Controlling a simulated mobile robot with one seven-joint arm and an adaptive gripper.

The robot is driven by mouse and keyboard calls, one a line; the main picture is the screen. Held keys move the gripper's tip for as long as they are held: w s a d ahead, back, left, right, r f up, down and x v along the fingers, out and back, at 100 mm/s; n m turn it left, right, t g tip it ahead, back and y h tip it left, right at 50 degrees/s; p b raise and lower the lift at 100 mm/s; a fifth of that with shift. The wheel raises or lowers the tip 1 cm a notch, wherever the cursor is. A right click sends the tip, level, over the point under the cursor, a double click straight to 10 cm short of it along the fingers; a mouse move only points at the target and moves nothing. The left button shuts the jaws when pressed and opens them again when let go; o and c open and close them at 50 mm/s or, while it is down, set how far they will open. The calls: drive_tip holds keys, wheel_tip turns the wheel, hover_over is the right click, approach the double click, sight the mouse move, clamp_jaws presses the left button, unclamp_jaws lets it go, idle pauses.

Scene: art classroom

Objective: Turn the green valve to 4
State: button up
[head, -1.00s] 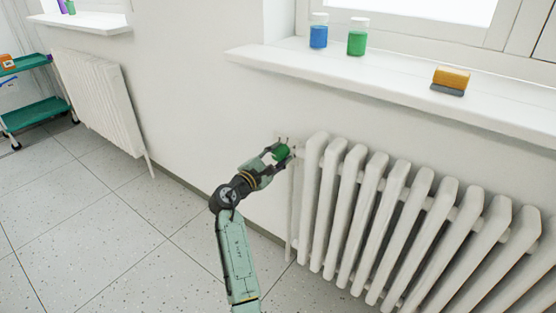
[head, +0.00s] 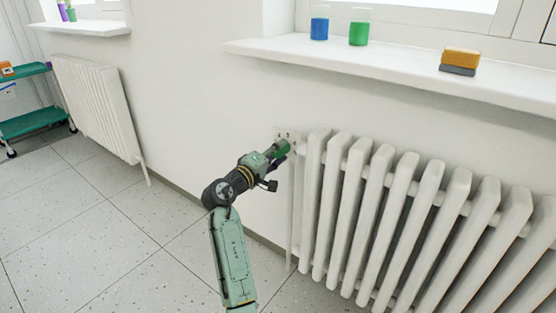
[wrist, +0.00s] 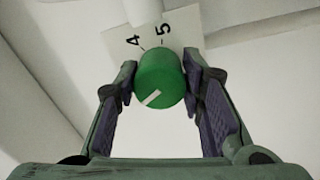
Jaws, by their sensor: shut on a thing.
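The green valve (head: 283,147) is a round knob at the left end of the white radiator. In the wrist view, the green valve (wrist: 165,70) sits between my two fingers, which touch its sides. Its white line points toward the lower left of that picture. Behind it, a pale plate (wrist: 185,29) shows the numbers 4 and 5 with small tick marks; the other numbers are hidden there. My gripper (head: 275,153) is shut on the knob. In the head view, small numbers show on the plate (head: 285,133) above the knob, mostly too small to read.
The ribbed white radiator (head: 375,210) stands right of my gripper, below a windowsill (head: 400,70). Blue and green jars and an orange-grey sponge (head: 460,61) rest on the sill. Open tiled floor lies left, with a second radiator (head: 95,95) and a green cart (head: 35,115) beyond.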

drive_tip(key=m+b, duration=0.2)
drive_tip(key=m, duration=0.1)
drive_tip(key=m+b, duration=0.1)
drive_tip(key=shift+f+m+b, duration=0.25)
drive_tip(key=shift+m+b, duration=0.1)
drive_tip(key=shift+m, duration=0.05)
drive_tip(key=m+b, duration=0.3)
drive_tip(key=m, duration=0.1)
drive_tip(key=shift+m+b, duration=0.3)
drive_tip(key=m+b, duration=0.3)
drive_tip(key=m, duration=0.1)
drive_tip(key=shift+w+a+m, duration=0.1)
drive_tip(key=shift+m, duration=0.2)
drive_tip(key=shift+r+m+b, duration=0.15)
drive_tip(key=shift+m+b, duration=1.15)
drive_tip(key=shift+m, duration=0.5)
drive_tip(key=o, duration=1.1)
drive_tip(key=shift+o, duration=0.2)
